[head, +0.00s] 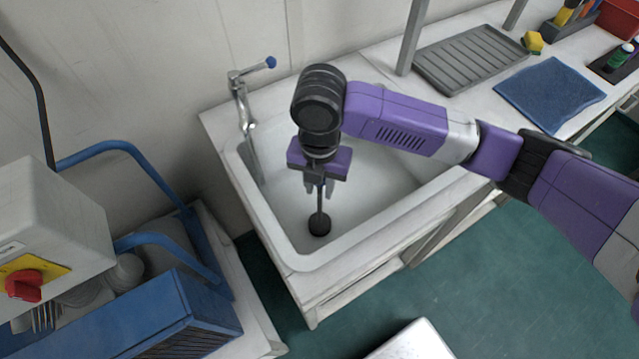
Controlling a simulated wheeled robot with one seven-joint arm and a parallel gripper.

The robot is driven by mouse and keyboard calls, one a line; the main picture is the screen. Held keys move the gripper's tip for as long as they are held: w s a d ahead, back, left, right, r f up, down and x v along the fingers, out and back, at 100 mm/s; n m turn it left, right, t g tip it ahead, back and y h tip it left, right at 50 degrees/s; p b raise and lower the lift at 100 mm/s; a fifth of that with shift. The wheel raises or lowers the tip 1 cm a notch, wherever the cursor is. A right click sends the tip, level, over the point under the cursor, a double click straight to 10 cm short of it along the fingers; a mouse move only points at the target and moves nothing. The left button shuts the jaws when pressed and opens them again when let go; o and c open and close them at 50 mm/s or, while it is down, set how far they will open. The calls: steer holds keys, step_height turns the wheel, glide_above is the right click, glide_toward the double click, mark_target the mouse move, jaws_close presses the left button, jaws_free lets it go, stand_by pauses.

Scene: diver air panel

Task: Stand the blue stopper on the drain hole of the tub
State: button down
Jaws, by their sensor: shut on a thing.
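My gripper (319,188) points down into the white tub (376,180) of the sink. It is shut on the thin upright stem of a stopper (320,225), which ends below in a dark round disc. The stopper looks nearly black here, and I cannot make out blue on it. The disc is low inside the tub, towards its front left. I cannot tell whether it touches the tub floor. The drain hole does not show; the disc or my arm may hide it.
A tap (243,100) with a blue-tipped lever stands at the tub's back left. A grey ribbed drainboard (470,58) and a blue cloth (549,94) lie right on the counter. A grey post (412,38) rises behind my arm. A blue rack (190,315) stands at lower left.

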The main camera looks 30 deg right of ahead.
steer(key=shift+f+b, duration=0.5)
steer(key=shift+f, duration=0.15)
stand_by(0.9)
steer(key=shift+c, duration=2.4)
jaws_free()
steer(key=shift+r+p, duration=3.5)
steer(key=shift+r, duration=1.05)
steer(key=shift+f, duration=0.1)
